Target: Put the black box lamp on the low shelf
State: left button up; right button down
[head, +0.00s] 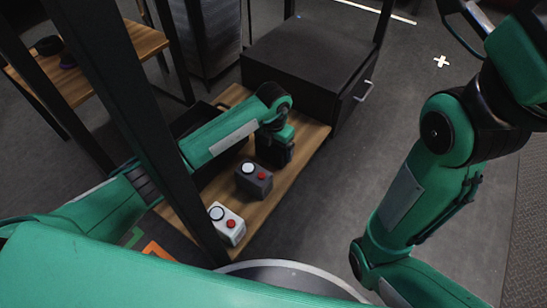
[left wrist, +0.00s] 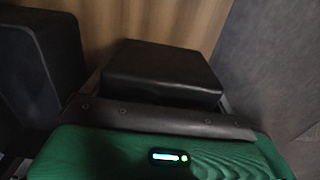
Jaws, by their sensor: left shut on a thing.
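The black box lamp (left wrist: 160,70) shows in the left wrist view as a plain black box with a flat top, just past the gripper's edge. My left gripper (head: 275,150) reaches over the low shelf (head: 298,155), a wooden board, and is shut on the black box lamp. In the head view the lamp is a dark shape that blends with the gripper. I cannot tell whether it touches the board. My right arm is at the right of the head view, its gripper out of view.
A dark grey button box (head: 254,180) and a white button box (head: 227,224) stand on the board in front of the gripper. A black drawer cabinet (head: 305,65) stands behind. A dark upright post (head: 140,120) crosses the left side. Open floor lies to the right.

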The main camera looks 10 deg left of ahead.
aim_at(274, 155)
pick_arm(q)
notch_tip(274, 155, down, 4)
jog(key=shift+r+b, duration=0.1)
jog(key=shift+b, duration=1)
